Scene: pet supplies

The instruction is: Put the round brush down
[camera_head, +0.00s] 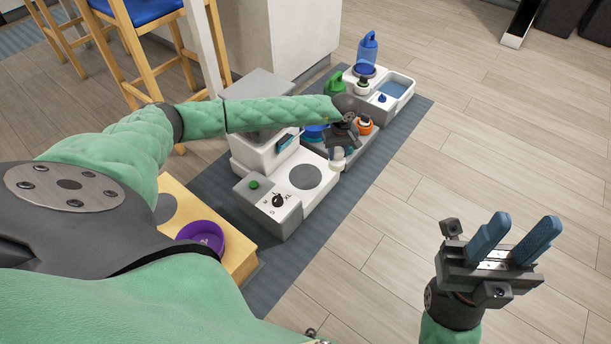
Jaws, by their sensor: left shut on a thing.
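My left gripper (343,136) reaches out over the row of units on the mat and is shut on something. A small pale piece shows just under its jaws, which I take to be the round brush (338,158). Most of it is hidden by the gripper, and I cannot tell whether it touches the surface below. My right gripper (523,228) is at the lower right, empty, with its two blue fingers apart, over bare floor.
A white and grey unit (306,205) with a round grey pad stands nearest the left gripper. Behind are an orange-rimmed item (364,125), a green item (334,84) and a blue bottle dispenser (367,52). A purple bowl (201,238) sits on a wooden stand. Floor at right is clear.

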